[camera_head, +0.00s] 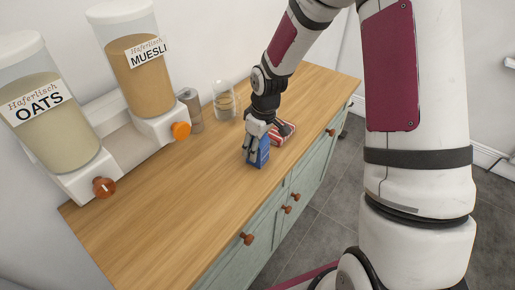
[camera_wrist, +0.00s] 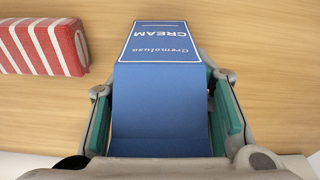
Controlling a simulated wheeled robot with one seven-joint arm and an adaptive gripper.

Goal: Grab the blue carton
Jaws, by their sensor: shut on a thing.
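The blue carton (camera_head: 262,156), with white lettering that reads "CREAM", stands on the wooden counter near its front edge. In the wrist view the blue carton (camera_wrist: 160,95) fills the middle, between the two green-padded fingers. My gripper (camera_head: 254,145) reaches down from above and is shut on the carton. In the wrist view my gripper (camera_wrist: 165,120) has one finger on each side of it. The head view does not clearly show whether the carton's base touches the counter.
A red-and-white striped packet (camera_head: 283,132) lies just beside the carton; the wrist view shows it too (camera_wrist: 42,46). Behind are a glass jar (camera_head: 225,103), a grey-lidded canister (camera_head: 191,110), and the muesli (camera_head: 143,75) and oats (camera_head: 50,115) dispensers. The counter's front left (camera_head: 170,215) is clear.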

